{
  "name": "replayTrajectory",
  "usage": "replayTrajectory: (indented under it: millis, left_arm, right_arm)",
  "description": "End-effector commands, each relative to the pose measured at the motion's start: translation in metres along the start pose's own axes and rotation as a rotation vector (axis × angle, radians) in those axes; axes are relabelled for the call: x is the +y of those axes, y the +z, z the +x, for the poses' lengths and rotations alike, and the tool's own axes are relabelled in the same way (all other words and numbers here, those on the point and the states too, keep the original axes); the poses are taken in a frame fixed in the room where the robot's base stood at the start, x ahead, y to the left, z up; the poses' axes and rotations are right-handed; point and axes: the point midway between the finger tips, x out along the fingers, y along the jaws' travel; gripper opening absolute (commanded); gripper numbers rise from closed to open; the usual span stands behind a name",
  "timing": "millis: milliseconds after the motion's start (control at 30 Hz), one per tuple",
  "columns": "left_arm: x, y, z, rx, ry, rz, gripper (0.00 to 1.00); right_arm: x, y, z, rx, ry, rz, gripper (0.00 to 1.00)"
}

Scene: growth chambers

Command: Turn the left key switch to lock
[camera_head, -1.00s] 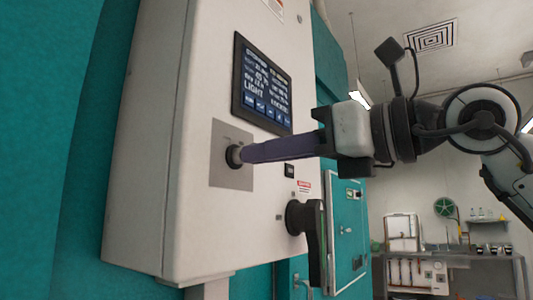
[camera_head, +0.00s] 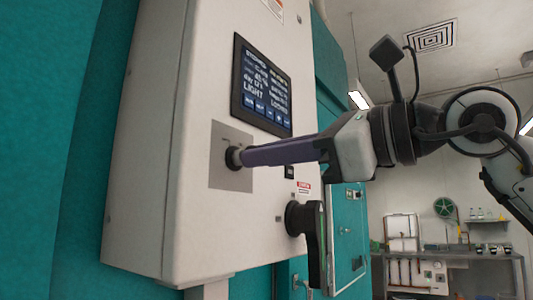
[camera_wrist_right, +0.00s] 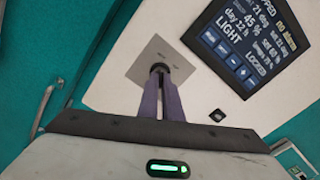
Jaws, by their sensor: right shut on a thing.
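The left key switch (camera_head: 233,157) is a round black switch on a square grey plate (camera_head: 231,180) on the white control box. My right gripper (camera_head: 244,156) reaches in from the right with its long purple fingers and is shut on the switch. In the right wrist view the two fingers meet at the black switch (camera_wrist_right: 159,68) on the grey plate (camera_wrist_right: 150,54). The fingertips hide most of the key. The display (camera_head: 262,88) above reads "LIGHT" and "LOCKED". My left gripper is out of view.
A large black handle (camera_head: 315,240) sticks out of the box (camera_head: 190,245) below and right of the switch. A small black fitting (camera_head: 289,171) sits near the fingers. Teal chamber walls flank the box. A bench (camera_head: 450,258) stands far back.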

Motion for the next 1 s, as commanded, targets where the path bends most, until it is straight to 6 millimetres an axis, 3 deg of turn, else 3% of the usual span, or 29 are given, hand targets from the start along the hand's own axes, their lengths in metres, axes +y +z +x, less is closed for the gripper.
replayTrajectory:
  millis: [233,300,367,667,833,1000]
  left_arm:
    - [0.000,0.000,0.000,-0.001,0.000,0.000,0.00]
    - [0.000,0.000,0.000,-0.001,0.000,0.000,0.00]
    - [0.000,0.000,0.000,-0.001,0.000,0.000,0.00]
    - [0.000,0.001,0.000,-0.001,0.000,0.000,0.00]
    - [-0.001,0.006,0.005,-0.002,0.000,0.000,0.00]
    - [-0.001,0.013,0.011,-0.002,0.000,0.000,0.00]
  right_arm:
    - [0.000,0.001,-0.001,-0.003,-0.002,-0.004,0.00]
    - [0.000,0.001,-0.001,-0.003,-0.002,-0.004,0.15]
    - [0.000,0.001,0.000,-0.003,-0.002,-0.004,0.24]
    - [0.000,0.000,-0.001,-0.001,-0.001,-0.002,0.24]
    - [0.000,-0.002,-0.019,-0.001,-0.004,-0.002,0.24]
    - [0.000,-0.002,-0.054,-0.002,-0.005,-0.004,0.24]
